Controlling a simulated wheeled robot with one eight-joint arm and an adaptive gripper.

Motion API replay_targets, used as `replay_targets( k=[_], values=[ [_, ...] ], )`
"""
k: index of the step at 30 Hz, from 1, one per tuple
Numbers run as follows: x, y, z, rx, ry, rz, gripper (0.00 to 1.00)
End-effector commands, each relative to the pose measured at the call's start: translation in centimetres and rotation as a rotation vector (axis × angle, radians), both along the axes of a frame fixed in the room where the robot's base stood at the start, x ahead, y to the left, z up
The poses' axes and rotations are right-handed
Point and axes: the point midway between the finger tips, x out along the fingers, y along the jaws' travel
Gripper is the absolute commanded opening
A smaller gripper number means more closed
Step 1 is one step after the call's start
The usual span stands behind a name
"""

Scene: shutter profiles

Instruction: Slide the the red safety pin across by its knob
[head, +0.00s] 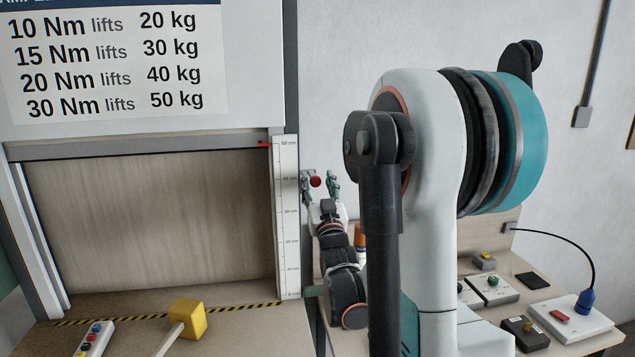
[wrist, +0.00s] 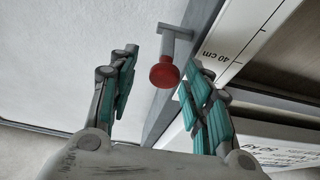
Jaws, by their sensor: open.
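The red knob of the safety pin (wrist: 164,72) shows in the wrist view, at the end of a grey stem on the edge of the dark frame post. In the head view the knob (head: 316,181) is a small red ball just right of the white scale. My gripper (wrist: 162,60) is open. In the wrist view the knob lies between its teal-padded fingers, closer to the right one; I see no contact. In the head view my gripper (head: 320,178) has one finger on each side of the knob. How deep the knob sits between the fingers is unclear.
A white scale strip (head: 287,220) runs down the post beside the shutter panel (head: 150,220). A yellow mallet (head: 188,318) and a button box (head: 94,340) lie on the left bench. Switch boxes and a blue plug (head: 586,301) stand on the right bench.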

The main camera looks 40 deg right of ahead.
Motion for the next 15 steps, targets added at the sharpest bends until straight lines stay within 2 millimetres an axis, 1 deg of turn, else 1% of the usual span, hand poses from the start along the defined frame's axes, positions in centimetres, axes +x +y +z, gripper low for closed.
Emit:
replay_targets(
  k=[9,12,15],
  values=[
    [-5.1,3.1,-2.5,0.000,0.000,-0.001,0.45],
    [-6.5,3.9,-3.1,0.000,0.000,-0.001,0.45],
    [-7.4,4.5,-3.6,0.000,0.000,-0.001,0.45]
  ],
)
